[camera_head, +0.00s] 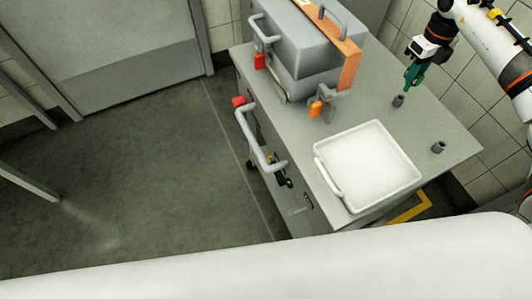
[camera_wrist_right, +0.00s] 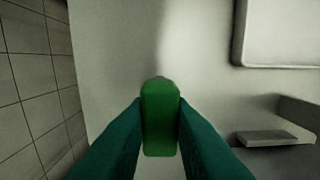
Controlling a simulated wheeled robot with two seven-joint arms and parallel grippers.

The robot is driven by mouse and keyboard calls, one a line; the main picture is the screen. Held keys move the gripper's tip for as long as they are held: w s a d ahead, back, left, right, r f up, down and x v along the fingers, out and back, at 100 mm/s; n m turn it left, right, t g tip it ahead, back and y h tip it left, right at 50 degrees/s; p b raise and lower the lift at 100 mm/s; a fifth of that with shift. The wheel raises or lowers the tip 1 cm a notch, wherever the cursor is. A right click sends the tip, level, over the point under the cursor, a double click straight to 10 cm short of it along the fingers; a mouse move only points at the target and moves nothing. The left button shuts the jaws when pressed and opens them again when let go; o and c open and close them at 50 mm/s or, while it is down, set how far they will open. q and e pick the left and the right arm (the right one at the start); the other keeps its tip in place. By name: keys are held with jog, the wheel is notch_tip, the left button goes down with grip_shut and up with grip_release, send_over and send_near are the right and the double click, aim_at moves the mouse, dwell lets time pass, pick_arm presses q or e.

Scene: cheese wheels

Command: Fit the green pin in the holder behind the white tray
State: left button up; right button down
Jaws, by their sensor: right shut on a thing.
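My right gripper (camera_head: 409,86) comes in from the upper right of the head view, its green fingers pointing down. In the wrist view its teal fingers are shut on the green pin (camera_wrist_right: 160,118), which lies between them. In the head view I cannot tell the pin from the fingers. A small dark grey holder (camera_head: 398,101) stands on the grey worktop behind the white tray (camera_head: 323,168), just below the fingertips in the picture. I cannot tell whether the pin touches it. My left gripper is not in view.
A second dark holder (camera_head: 438,147) stands to the right of the tray. A grey machine (camera_head: 300,50) with an orange-brown panel and handles stands at the back left of the worktop (camera_head: 440,120). A tiled wall (camera_head: 470,95) is close behind the right side.

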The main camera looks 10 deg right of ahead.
notch_tip(320, 180, up, 3)
jog(key=p, duration=0.3)
dwell(0.4)
